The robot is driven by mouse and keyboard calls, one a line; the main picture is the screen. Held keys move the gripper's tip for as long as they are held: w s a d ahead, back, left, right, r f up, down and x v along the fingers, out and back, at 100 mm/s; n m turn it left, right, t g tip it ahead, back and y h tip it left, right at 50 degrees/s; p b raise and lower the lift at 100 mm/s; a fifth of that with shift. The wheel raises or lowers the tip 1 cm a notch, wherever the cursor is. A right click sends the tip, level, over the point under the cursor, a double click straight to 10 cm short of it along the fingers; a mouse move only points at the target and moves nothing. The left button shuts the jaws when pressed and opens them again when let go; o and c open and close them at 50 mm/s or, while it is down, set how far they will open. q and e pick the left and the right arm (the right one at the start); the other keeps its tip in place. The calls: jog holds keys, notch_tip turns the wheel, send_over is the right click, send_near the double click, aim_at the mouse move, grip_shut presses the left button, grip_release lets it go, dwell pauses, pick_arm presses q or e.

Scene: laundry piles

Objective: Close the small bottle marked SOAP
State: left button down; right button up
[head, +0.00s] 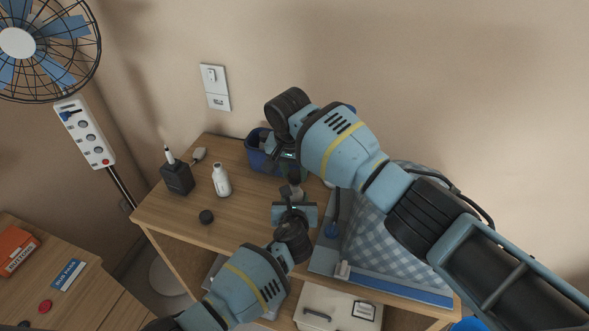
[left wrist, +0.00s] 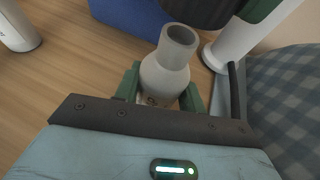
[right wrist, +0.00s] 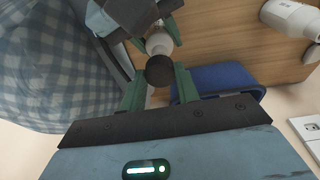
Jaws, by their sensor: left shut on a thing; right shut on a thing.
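My left gripper (head: 293,205) is shut on a small pale bottle (left wrist: 167,72) and holds it upright on or just above the wooden top. Its neck is open; its lettering is mostly hidden, so I cannot read it. My right gripper (right wrist: 159,84) is shut on a round black cap (right wrist: 159,70), which shows in the head view (head: 294,178) close over the bottle. In the left wrist view the cap (left wrist: 197,10) is apart from the neck and off to its upper right.
A black charger-like box (head: 177,179) is farther left. A blue bin (head: 257,158) stands behind. A checked cloth item (head: 385,225) is at right.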

aim_at(293, 175)
jog(key=shift+f, duration=0.1)
jog(key=shift+f, duration=0.8)
jog(key=shift+f, duration=0.6)
dwell(0.3)
jog(key=m, duration=0.3)
jog(key=shift+a+m, duration=0.1)
jog(key=shift+m, duration=0.3)
jog(key=m, duration=0.2)
jog(key=shift+m+g+h, duration=0.3)
jog(key=shift+m+h, duration=0.1)
jog(key=o, duration=0.9)
